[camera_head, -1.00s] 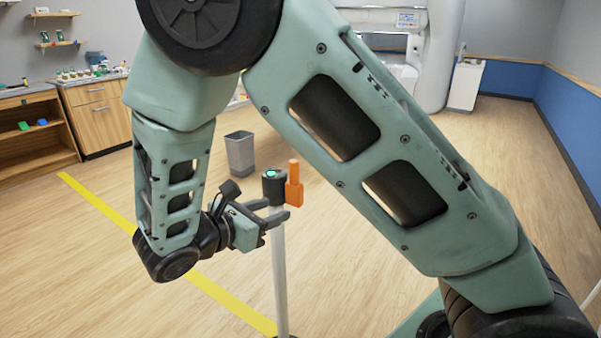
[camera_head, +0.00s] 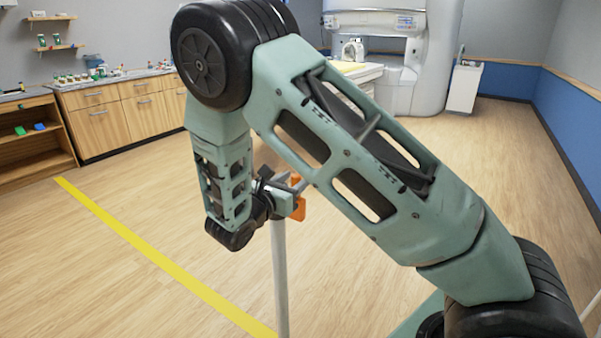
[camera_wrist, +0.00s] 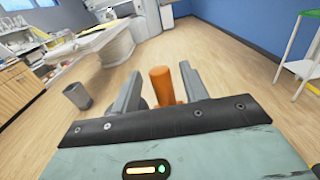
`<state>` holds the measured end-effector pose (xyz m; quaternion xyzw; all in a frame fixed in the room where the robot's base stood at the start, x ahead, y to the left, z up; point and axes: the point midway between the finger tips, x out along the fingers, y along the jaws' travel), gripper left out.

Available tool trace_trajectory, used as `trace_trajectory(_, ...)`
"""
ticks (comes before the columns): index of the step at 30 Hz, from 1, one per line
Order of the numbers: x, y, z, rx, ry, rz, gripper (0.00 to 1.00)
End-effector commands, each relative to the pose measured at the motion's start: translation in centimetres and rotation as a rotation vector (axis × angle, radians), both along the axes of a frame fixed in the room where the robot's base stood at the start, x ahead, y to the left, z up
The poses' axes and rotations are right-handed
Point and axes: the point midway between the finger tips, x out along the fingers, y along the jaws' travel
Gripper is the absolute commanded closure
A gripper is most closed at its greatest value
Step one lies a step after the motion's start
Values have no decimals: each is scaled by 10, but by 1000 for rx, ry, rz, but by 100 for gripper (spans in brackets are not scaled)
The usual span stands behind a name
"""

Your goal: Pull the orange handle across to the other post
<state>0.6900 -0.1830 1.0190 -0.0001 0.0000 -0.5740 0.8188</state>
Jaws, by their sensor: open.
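The orange handle (camera_head: 300,209) is at the top of a pale upright post (camera_head: 280,275), partly hidden behind my gripper and arm in the head view. In the wrist view the handle (camera_wrist: 163,86) stands as an orange cylinder between the two grey fingers of my gripper (camera_wrist: 161,88). The fingers are open, one on each side of it, and I see no clear grip on it. In the head view my gripper (camera_head: 297,186) is at the post's top, its fingertips partly covered by my arm. I cannot make out the other post with certainty.
A grey bin (camera_wrist: 77,95) stands on the floor, left in the wrist view. A green-framed stand (camera_wrist: 303,65) is at its right edge. A large white scanner (camera_head: 420,60) and wooden cabinets (camera_head: 110,125) stand at the back. A yellow line (camera_head: 150,250) crosses otherwise open floor.

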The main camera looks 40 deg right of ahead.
Motion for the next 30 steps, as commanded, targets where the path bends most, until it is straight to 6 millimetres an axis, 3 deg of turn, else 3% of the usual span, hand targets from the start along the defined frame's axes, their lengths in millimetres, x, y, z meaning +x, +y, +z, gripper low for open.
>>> trace_trajectory(7, 11, -30, 1, 0, 1, -1, 56)
trace_trajectory(19, 13, -35, 0, 0, 0, 0, 56)
trace_trajectory(24, 13, -35, 0, 0, 0, 0, 100)
trace_trajectory(30, 13, -34, 0, 0, 0, 1, 100)
